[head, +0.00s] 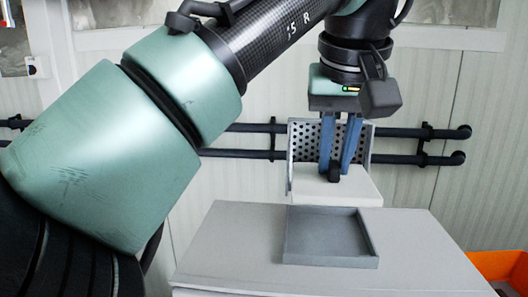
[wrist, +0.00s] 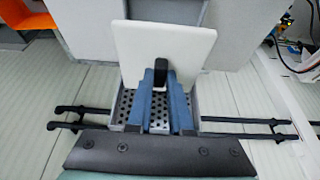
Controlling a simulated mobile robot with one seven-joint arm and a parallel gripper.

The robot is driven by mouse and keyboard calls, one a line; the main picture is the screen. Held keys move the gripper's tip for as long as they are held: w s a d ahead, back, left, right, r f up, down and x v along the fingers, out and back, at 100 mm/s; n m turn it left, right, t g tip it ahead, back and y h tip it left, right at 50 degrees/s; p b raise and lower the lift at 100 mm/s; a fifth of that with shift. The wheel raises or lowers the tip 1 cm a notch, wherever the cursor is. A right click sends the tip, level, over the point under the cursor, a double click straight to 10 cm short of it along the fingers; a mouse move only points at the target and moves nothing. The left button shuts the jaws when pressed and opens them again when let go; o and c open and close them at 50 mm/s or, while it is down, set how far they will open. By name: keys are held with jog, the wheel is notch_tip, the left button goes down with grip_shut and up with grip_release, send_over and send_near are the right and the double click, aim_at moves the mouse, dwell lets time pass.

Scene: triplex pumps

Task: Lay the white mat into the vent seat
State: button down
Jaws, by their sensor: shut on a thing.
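The white mat (head: 350,188) is a square slab with a small black knob (wrist: 161,70) on top. My gripper (head: 334,174) points down and is shut on the knob, with the mat hanging beneath. The wrist view shows the whole mat (wrist: 190,50) roughly flat, apart from the tray.
The grey table (head: 220,250) is otherwise clear. A perforated metal holder (head: 302,143) stands behind my gripper, in front of dark wall pipes (head: 440,133). An orange bin (head: 500,265) is at the lower right.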

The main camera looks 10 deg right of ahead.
aim_at(334, 181)
notch_tip(334, 181, down, 3)
jog(key=b, duration=0.2)
jog(key=shift+s+f+b, duration=0.15)
jog(key=shift+f+b, duration=0.05)
jog(key=shift+b, duration=0.1)
jog(key=shift+f+b, duration=0.65)
jog(key=shift+f, duration=0.5)
jog(key=shift+p, duration=0.3)
dwell(0.7)
jog(key=shift+f+b, duration=1)
jog(key=shift+f, duration=0.35)
jog(key=c, duration=0.7)
grip_release()
jog(key=shift+c, duration=0.2)
